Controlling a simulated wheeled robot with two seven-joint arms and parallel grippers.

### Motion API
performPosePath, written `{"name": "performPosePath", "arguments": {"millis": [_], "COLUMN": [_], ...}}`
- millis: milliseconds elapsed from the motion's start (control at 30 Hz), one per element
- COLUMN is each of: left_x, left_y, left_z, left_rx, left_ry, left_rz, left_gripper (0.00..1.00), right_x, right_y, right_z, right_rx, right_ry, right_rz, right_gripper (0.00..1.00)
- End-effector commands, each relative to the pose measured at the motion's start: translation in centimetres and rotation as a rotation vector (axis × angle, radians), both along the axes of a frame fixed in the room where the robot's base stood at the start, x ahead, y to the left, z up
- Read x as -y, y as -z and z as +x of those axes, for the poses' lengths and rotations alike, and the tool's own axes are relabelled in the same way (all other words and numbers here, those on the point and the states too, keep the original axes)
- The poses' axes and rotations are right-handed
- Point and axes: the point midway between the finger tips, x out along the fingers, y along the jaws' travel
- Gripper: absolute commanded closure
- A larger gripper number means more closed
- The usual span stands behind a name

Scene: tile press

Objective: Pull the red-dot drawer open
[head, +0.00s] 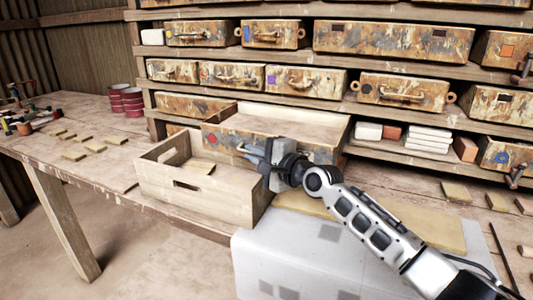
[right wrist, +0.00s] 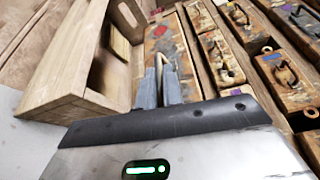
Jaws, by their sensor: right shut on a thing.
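A paint-worn wooden drawer (head: 222,142) stands out from the lower shelf bay, and its pale inside shows from above. In the right wrist view its front (right wrist: 163,45) bears a red patch near the far end. The gripper and arm hide part of the front. My left gripper is not in view.
An open wooden crate (head: 160,188) stands on the bench just left of and in front of the drawer. Other handled drawers (head: 305,80) fill the shelves above. White and brown blocks (head: 428,139) lie right. Red tins (head: 127,100) and small tiles (head: 74,155) are at left.

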Motion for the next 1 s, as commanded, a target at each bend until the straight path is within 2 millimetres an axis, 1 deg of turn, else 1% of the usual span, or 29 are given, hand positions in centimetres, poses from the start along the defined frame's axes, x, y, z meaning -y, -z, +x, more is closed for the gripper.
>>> {"name": "performPosePath", "arguments": {"millis": [33,467,500,533,567,867,1000], "left_x": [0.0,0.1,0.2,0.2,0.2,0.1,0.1], "left_y": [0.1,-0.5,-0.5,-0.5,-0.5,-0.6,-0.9], "left_z": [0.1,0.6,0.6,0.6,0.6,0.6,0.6], "left_rx": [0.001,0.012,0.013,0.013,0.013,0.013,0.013], "left_ry": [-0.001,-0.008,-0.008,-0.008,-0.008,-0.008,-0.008], "left_rz": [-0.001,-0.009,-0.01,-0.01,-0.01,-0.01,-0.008], "left_gripper": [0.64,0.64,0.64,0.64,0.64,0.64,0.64], "right_x": [-0.6,-0.7,-0.7,-0.7,-0.6,-0.3,0.5], "right_y": [0.5,0.5,0.5,0.4,0.4,0.1,0.0], "right_z": [-0.2,0.0,0.0,0.1,0.1,0.1,-0.8], "right_rx": [-0.009,-0.01,-0.008,-0.008,-0.008,-0.002,-0.005], "right_ry": [-0.009,-0.007,-0.007,-0.007,-0.005,-0.001,-0.001], "right_rz": [-0.003,-0.004,-0.004,-0.004,-0.003,-0.002,0.0], "right_gripper": [1.0,1.0,0.81,0.72,0.7,0.7,0.7]}}
